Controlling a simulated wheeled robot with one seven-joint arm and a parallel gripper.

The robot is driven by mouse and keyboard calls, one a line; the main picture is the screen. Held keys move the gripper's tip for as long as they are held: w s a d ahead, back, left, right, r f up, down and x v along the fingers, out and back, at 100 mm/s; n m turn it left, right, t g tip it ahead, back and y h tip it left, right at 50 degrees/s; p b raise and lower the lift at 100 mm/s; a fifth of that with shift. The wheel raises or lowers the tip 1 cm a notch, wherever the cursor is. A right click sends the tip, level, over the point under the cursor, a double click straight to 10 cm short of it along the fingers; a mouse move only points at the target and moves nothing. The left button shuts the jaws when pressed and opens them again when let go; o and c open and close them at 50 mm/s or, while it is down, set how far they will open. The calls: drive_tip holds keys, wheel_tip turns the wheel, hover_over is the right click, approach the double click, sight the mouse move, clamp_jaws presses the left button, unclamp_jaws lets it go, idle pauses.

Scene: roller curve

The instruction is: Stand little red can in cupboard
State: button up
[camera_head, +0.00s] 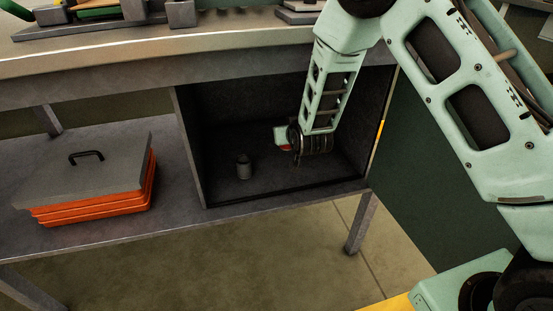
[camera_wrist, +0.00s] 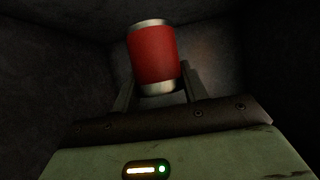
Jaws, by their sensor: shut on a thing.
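The little red can (camera_wrist: 153,55) has silver ends and sits between the two fingers of my gripper (camera_wrist: 157,84) in the wrist view. My gripper is shut on it and the can looks slightly tilted in that view. In the head view the can (camera_head: 281,134) shows as a small red and pale patch at the left of my gripper (camera_head: 288,138), inside the open cupboard (camera_head: 188,145). The can is mostly hidden there by my gripper. I cannot tell whether it touches the cupboard floor.
An orange case with a grey lid (camera_head: 85,175) lies on the shelf left of the cupboard. The bench top (camera_head: 180,48) overhangs the cupboard.

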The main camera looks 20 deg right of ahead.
wheel_tip(320, 180, down, 9)
drive_tip(key=b, duration=0.3)
drive_tip(key=shift+f, duration=0.15)
drive_tip(key=shift+f, duration=0.1)
drive_tip(key=o, duration=1.2)
drive_tip(key=shift+c, duration=0.2)
